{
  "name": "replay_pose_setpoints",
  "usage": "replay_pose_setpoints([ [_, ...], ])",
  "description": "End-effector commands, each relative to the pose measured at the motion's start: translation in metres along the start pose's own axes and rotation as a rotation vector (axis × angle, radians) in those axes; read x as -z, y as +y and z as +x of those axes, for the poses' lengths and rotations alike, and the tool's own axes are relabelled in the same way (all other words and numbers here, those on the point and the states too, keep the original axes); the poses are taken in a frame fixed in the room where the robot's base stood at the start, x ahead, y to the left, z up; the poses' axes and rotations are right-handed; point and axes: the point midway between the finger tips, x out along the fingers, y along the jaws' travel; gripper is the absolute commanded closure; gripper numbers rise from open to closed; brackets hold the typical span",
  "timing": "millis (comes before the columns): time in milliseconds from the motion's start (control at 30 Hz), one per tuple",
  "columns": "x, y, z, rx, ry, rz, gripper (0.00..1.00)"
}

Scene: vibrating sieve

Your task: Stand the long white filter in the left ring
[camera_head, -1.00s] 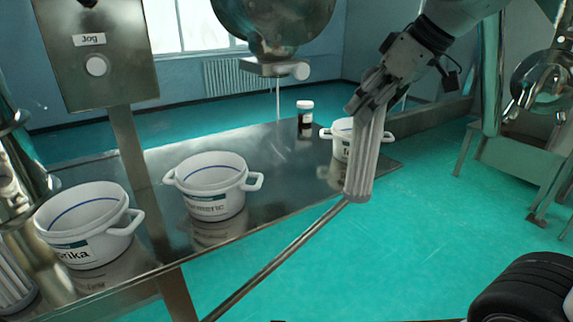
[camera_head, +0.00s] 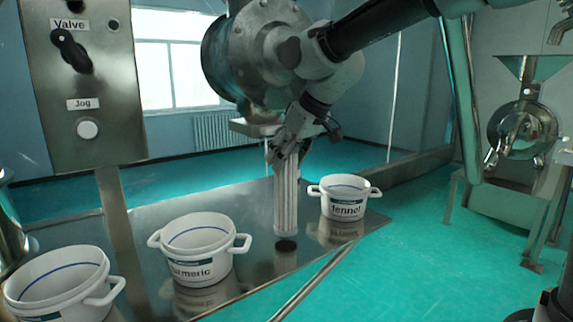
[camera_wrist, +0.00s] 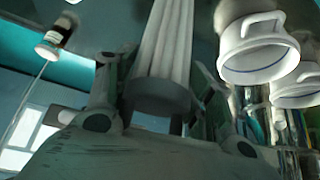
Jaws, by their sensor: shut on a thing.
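The long white filter (camera_head: 286,205) is a ribbed tube and hangs upright in my gripper (camera_head: 287,153), over the steel table (camera_head: 145,235). My gripper is shut around its upper end. In the wrist view the filter (camera_wrist: 166,45) sits between the fingers (camera_wrist: 158,97) with its grey end cap near them. A dark round spot shows on the table below the filter's lower end; I cannot tell whether it is a reflection. I cannot make out the left ring in either view.
A fennel pot (camera_head: 345,198) stands right of the filter; a turmeric pot (camera_head: 195,250) and another white pot (camera_head: 60,285) stand left. A Valve and Jog panel (camera_head: 85,85) rises at left.

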Motion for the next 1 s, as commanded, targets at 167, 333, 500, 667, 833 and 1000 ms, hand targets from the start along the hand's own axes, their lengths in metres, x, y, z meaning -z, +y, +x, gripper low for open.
replay_pose_setpoints([
  [167,-0.011,0.0,0.017,-0.001,0.002,0.001,0.88],
  [333,-0.011,0.0,0.017,-0.001,0.003,0.0,0.88],
  [500,-0.013,0.0,0.02,-0.001,0.002,0.001,0.45],
  [667,-0.013,0.0,0.019,-0.001,0.002,0.0,0.25],
  [833,-0.013,0.0,0.019,-0.001,0.002,0.0,0.25],
  [1000,-0.011,0.0,0.015,-0.001,0.003,0.0,0.25],
])
